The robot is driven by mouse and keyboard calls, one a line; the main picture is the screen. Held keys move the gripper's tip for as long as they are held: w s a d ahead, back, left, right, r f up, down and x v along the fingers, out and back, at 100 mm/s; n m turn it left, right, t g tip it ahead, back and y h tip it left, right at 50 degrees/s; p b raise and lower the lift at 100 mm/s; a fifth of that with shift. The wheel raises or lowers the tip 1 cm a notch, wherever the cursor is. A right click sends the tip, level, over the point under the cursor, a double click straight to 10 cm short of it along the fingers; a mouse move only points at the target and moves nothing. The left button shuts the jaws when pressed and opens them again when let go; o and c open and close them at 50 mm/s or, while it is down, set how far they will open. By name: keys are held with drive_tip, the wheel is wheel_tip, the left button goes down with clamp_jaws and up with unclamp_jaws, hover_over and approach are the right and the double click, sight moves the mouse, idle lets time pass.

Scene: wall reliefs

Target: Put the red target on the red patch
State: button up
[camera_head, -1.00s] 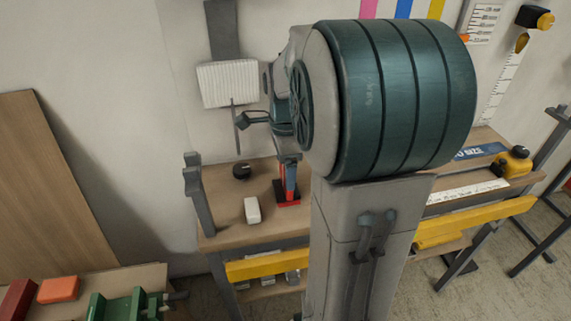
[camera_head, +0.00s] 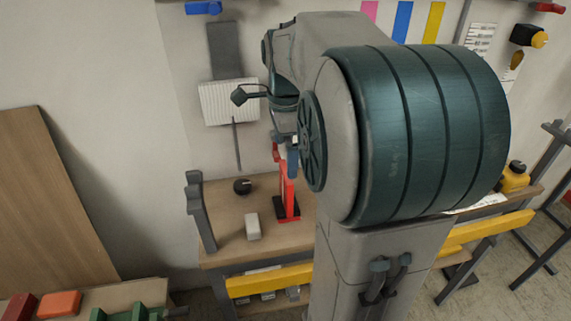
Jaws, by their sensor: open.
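A narrow red upright piece (camera_head: 285,188), seemingly the red target, stands on the wooden bench. A black base (camera_head: 287,207) is at its foot, with red along the base's front edge; I cannot tell whether that is the red patch. My gripper (camera_head: 291,163) points down over the upper part of the red piece. It is open and partly hidden by my arm. Whether its fingers touch the red piece is unclear. No separate red patch can be made out on the bench.
A black knob (camera_head: 242,186) and a white block (camera_head: 252,227) lie on the bench (camera_head: 226,240), left of the red piece. A grey upright (camera_head: 200,212) edges the bench's left end. A white ribbed panel (camera_head: 229,103) hangs on the wall. My arm hides the bench's middle.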

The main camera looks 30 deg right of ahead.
wheel_tip(320, 180, up, 2)
drive_tip(key=shift+s+a+r, duration=0.1)
drive_tip(key=shift+a, duration=0.1)
drive_tip(key=s+a+f+n+t, duration=0.2)
drive_tip(key=s+a+f+n, duration=0.8)
drive_tip(key=n, duration=1.1)
drive_tip(key=shift+s+a, duration=1.05)
